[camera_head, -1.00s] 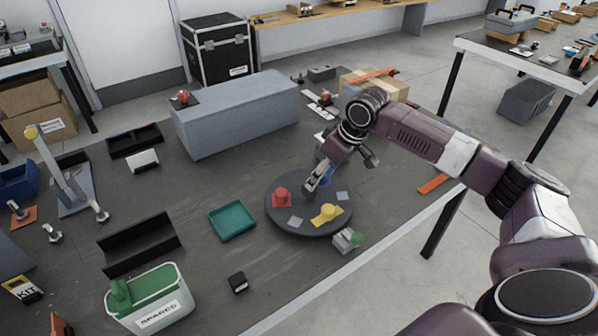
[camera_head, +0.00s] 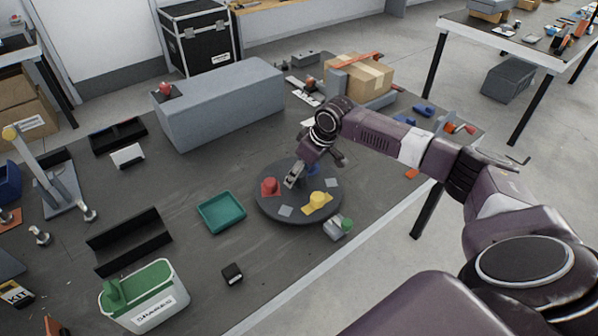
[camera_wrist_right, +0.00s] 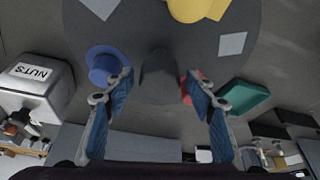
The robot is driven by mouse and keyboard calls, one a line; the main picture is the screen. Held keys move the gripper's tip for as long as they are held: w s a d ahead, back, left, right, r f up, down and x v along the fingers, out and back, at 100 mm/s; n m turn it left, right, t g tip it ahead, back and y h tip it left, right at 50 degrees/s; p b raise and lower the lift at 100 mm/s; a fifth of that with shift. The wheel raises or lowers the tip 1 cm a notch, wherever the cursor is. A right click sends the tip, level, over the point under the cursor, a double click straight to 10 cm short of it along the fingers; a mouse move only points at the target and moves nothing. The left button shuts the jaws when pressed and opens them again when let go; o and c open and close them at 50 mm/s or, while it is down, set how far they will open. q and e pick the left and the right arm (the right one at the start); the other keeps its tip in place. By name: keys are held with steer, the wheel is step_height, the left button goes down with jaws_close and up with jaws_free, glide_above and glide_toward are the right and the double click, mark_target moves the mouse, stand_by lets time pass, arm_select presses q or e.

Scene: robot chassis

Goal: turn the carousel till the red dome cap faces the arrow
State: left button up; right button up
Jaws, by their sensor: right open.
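The dark round carousel (camera_head: 298,218) lies on the bench and carries the red dome cap (camera_head: 270,186), a yellow piece (camera_head: 317,198), a blue piece (camera_head: 313,168) and pale square patches. The red cap is on its left side. My right gripper (camera_head: 290,182) is low over the carousel. In the wrist view, its open fingers (camera_wrist_right: 158,85) stand either side of a dark central post (camera_wrist_right: 158,72); contact cannot be told. The red cap (camera_wrist_right: 187,88) is partly hidden behind the right-hand finger, and the blue piece (camera_wrist_right: 103,65) is by the left-hand one. I cannot make out the arrow.
A teal tray (camera_head: 221,212) is left of the carousel. A long grey block (camera_head: 220,105) lies behind. The white-green spares bin (camera_head: 150,298) is front left.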

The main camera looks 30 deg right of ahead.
steer(key=shift+c, duration=0.5)
jaws_close()
steer(key=shift+w, duration=0.1)
